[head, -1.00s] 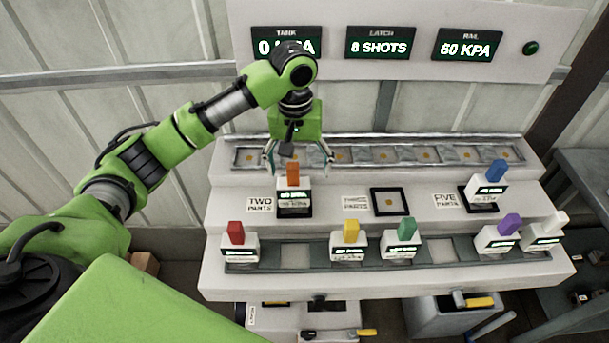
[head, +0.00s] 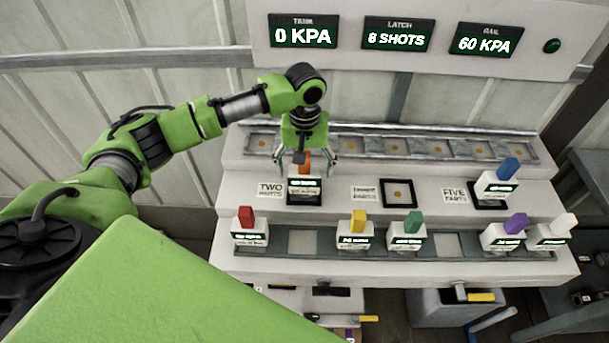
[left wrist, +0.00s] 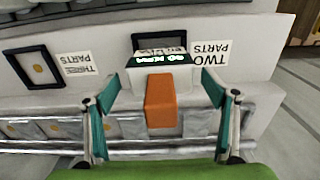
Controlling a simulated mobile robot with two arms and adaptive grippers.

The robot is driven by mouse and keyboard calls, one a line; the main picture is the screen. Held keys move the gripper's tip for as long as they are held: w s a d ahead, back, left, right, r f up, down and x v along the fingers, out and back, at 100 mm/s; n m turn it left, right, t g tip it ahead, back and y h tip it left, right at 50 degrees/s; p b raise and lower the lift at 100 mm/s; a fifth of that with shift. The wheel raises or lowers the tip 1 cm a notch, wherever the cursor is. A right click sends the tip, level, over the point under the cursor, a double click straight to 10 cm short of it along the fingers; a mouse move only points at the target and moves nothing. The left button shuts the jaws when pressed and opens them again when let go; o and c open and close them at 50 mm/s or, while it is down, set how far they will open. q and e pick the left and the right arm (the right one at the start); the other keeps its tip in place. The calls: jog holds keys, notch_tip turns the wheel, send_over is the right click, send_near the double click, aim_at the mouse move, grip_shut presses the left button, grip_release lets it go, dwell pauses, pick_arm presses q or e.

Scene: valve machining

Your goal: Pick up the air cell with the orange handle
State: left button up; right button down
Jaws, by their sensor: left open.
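The air cell with the orange handle (head: 304,185) is a white block with a dark display, standing in the dark-framed "TWO PARTS" place on the middle step. Its orange handle (left wrist: 161,101) points toward my palm in the left wrist view. My left gripper (head: 306,161) is open above the cell, its fingers on either side of the handle. In the left wrist view, the left gripper's teal fingertips (left wrist: 160,88) are spread wide, with visible gaps to the handle. The upper handle is partly hidden behind the gripper in the head view. My right gripper is not in view.
Front-row cells have red (head: 247,218), yellow (head: 358,220), green (head: 413,222), purple (head: 516,222) and white (head: 564,224) handles. A blue-handled cell (head: 508,168) stands at "FIVE PARTS". The "THREE PARTS" frame (head: 398,193) is empty. Displays (head: 303,33) hang behind.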

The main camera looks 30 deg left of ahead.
aim_at(304, 176)
pick_arm(q)
notch_tip(304, 176, down, 3)
jog(key=shift+a+f, duration=0.1)
jog(key=c, duration=1.5)
